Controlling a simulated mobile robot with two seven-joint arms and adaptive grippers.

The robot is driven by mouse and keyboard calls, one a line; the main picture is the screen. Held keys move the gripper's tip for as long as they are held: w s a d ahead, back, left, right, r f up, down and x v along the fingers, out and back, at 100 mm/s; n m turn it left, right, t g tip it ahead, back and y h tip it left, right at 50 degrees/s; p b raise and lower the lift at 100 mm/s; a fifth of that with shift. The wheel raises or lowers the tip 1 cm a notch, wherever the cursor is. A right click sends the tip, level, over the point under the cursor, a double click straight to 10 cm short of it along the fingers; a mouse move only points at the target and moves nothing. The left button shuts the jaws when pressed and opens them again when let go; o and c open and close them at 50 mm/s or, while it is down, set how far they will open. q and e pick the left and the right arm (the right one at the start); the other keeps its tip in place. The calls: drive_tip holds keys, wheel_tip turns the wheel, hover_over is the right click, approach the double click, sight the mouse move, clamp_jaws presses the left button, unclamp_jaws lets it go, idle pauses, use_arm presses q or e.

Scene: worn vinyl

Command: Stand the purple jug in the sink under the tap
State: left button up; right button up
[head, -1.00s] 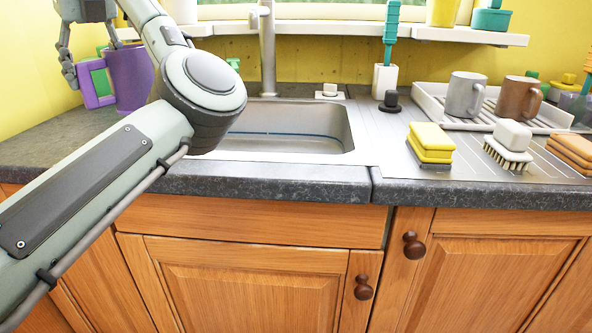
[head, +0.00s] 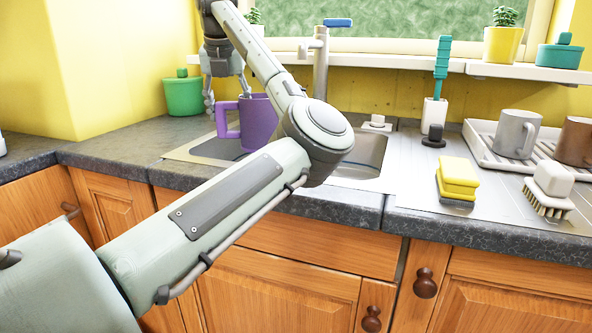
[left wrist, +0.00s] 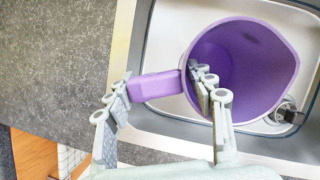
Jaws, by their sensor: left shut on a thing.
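The purple jug (head: 259,122) is upright in the head view, left of the tap (head: 320,75), which has a blue top. My right gripper is not in view.
A yellow sponge (head: 457,182), a brush (head: 549,190) and a dark stopper-like object (head: 433,137) stand right of the basin. A rack (head: 483,140) holds a grey mug and a brown mug. A green pot (head: 184,93) stands at the back left. The left counter (head: 110,148) is mostly clear.

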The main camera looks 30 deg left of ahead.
sight(272, 130)
use_arm(q)
drive_tip(key=w+d+f, duration=0.4)
drive_tip(key=w, duration=0.1)
drive_tip(key=w+d+f+p, duration=0.1)
drive_tip(key=w+d+f, duration=0.1)
drive_tip(key=w, duration=0.1)
drive_tip(key=shift+w+f, duration=0.1)
wheel_tip(272, 130, down, 4)
drive_tip(key=shift+r, duration=0.1)
drive_tip(key=shift+d, duration=0.1)
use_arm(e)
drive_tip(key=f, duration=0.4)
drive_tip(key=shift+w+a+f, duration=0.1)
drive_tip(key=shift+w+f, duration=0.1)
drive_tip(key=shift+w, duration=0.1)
use_arm(q)
drive_tip(key=shift+f, duration=0.2)
drive_tip(key=o, duration=1.1)
drive_tip(key=shift+c, duration=0.2)
drive_tip(key=o, duration=0.4)
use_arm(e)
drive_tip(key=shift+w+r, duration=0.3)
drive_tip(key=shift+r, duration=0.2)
